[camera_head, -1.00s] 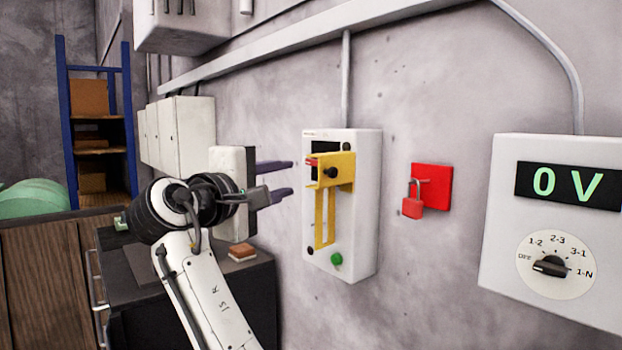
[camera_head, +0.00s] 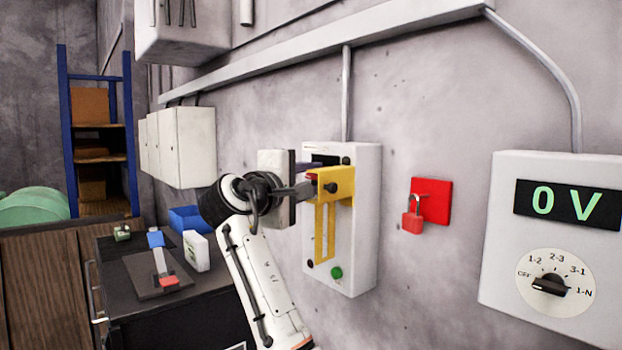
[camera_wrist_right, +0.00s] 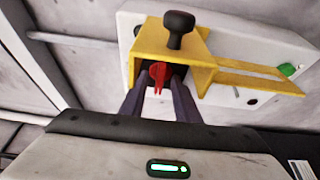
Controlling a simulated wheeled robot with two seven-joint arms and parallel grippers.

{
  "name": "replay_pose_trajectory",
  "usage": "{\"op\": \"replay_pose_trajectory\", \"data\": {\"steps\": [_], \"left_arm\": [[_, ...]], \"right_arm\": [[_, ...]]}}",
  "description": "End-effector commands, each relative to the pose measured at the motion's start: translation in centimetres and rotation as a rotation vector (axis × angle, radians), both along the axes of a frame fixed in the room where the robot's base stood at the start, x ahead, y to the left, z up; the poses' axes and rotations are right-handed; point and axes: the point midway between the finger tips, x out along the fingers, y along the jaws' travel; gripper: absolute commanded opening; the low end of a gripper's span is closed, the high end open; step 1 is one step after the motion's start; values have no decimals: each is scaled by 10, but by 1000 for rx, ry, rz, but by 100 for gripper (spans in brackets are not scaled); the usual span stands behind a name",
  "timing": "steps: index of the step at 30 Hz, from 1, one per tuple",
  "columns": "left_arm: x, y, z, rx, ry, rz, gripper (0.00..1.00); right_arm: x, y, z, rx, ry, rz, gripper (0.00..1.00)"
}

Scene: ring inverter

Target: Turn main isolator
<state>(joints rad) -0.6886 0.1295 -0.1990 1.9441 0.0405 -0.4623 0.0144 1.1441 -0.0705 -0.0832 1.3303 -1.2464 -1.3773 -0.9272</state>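The isolator is a white wall box (camera_head: 362,215) with a yellow slotted bracket (camera_head: 333,184) and a black knob on it. A red handle (camera_wrist_right: 158,76) shows inside the bracket's opening in the right wrist view. My right gripper (camera_wrist_right: 159,92) is open, its two dark fingers reaching into the opening on either side of the red handle, with gaps visible. In the head view my right gripper (camera_head: 314,173) is at the left side of the yellow bracket, and its fingers are partly hidden. My left gripper is not in view.
A red padlock (camera_head: 412,222) hangs on a red plate right of the isolator. A voltmeter box (camera_head: 500,240) reading 0 V is at far right. A dark cabinet (camera_head: 120,270) holding small items stands lower left. Conduits run along the wall above.

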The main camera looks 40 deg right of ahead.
Motion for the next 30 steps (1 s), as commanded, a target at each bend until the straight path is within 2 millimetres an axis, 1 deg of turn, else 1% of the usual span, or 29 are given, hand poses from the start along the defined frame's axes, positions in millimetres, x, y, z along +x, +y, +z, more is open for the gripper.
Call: {"op": "replay_pose_trajectory", "data": {"steps": [3,4,6,9,20,26,30], "left_arm": [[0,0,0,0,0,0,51],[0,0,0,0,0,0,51],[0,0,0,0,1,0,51],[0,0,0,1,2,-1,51],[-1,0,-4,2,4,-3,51],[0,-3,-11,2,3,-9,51],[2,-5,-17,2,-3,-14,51]], "right_arm": [[0,0,0,0,0,0,29],[0,0,0,0,0,0,26],[0,0,0,0,-1,0,14],[0,0,0,0,-1,0,0],[0,0,-2,3,-36,-1,0],[0,0,-5,11,-138,-1,0],[0,0,-7,19,-251,-2,0]]}}
